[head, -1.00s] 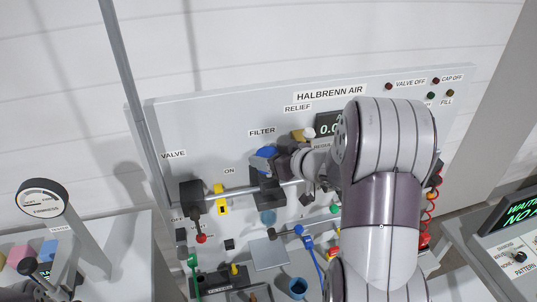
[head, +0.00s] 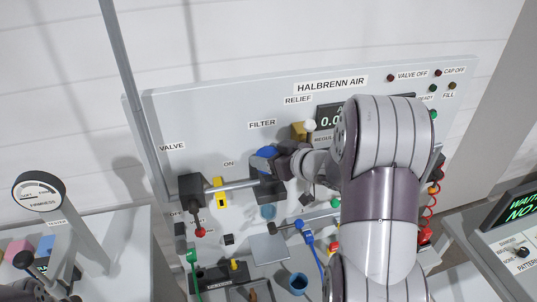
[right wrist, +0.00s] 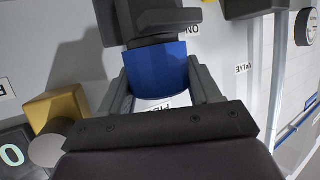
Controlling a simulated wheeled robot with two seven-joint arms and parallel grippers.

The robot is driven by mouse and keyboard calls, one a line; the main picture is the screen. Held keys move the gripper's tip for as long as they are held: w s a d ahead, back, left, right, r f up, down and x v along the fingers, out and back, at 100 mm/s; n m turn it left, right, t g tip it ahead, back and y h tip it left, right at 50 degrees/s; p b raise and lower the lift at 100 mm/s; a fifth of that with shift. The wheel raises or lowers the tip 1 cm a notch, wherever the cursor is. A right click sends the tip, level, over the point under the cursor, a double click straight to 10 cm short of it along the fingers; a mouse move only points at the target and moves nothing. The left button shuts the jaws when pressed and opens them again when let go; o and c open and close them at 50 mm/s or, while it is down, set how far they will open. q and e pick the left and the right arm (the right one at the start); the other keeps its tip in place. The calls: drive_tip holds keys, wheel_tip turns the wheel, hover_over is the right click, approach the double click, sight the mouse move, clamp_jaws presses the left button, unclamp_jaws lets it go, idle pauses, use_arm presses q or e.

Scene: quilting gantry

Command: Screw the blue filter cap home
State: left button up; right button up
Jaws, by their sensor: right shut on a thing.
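The blue filter cap (head: 266,153) sits at the top of the dark filter body under the FILTER label on the panel. My right gripper (head: 279,157) reaches in from the right and is shut on the cap. In the right wrist view the cap (right wrist: 158,72) lies between the two grey fingers (right wrist: 160,84), one on each side, with the dark filter body (right wrist: 152,22) beyond it. The cap's thread is hidden. A grey part at the lower left edge of the head view seems to be my left gripper (head: 42,291); its jaws are not clear.
A yellow relief part (head: 299,131) with a pale knob is close to my right gripper; it also shows in the right wrist view (right wrist: 58,107). The black valve (head: 192,190) and a yellow part (head: 221,192) stand left along the pipe.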

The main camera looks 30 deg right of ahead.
drive_tip(key=shift+f, duration=0.2)
drive_tip(key=o, duration=1.1)
drive_tip(key=shift+s+d+r, duration=0.1)
drive_tip(key=shift+s, duration=0.1)
drive_tip(key=b+v, duration=0.2)
drive_tip(key=v, duration=1)
drive_tip(key=shift+s+r, duration=0.1)
